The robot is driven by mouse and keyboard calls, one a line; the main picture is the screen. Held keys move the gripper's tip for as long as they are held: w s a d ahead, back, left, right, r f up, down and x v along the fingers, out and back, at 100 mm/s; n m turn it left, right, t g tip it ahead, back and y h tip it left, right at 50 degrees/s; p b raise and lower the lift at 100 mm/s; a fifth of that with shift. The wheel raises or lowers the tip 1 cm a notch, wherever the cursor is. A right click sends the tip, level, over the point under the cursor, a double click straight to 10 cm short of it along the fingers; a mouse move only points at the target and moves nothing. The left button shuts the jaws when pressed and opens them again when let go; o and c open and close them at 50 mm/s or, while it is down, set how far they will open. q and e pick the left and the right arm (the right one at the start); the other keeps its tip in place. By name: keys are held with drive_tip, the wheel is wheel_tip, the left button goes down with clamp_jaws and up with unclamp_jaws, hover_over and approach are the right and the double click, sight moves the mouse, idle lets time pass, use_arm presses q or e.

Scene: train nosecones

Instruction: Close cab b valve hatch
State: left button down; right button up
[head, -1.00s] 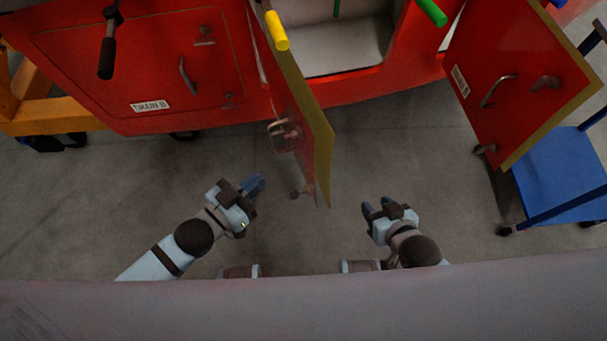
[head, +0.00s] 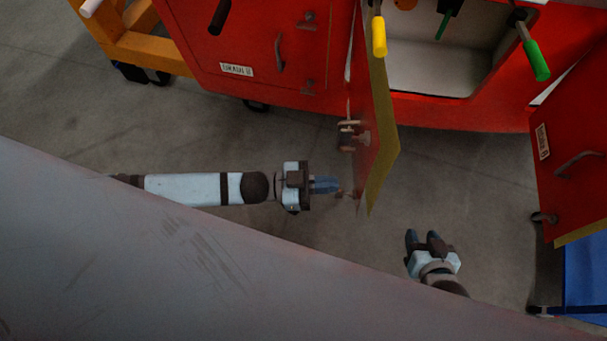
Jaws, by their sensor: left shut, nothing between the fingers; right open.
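An open red hatch door with a yellow edge (head: 376,140) stands out from the red cab, seen nearly edge-on, with grey handle and latch parts on its left face. No label shows on it. I cannot tell from labels which is the valve hatch. My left gripper (head: 330,185) is shut and empty, pointing right, its tips close to the lower latch of the middle door; contact cannot be told. My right gripper (head: 424,240) is open and empty, right of that door.
A closed panel labelled DRAIN B (head: 237,70) is on the red cab at left. A yellow handle (head: 379,36) and a green handle (head: 536,60) jut out above. A blue cart (head: 585,275) stands at the right. An orange frame (head: 140,45) is at upper left. Grey floor lies between.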

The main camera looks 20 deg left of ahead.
sight(361, 184)
use_arm(q)
drive_tip(key=shift+x, duration=2.2)
drive_tip(key=shift+d, duration=0.25)
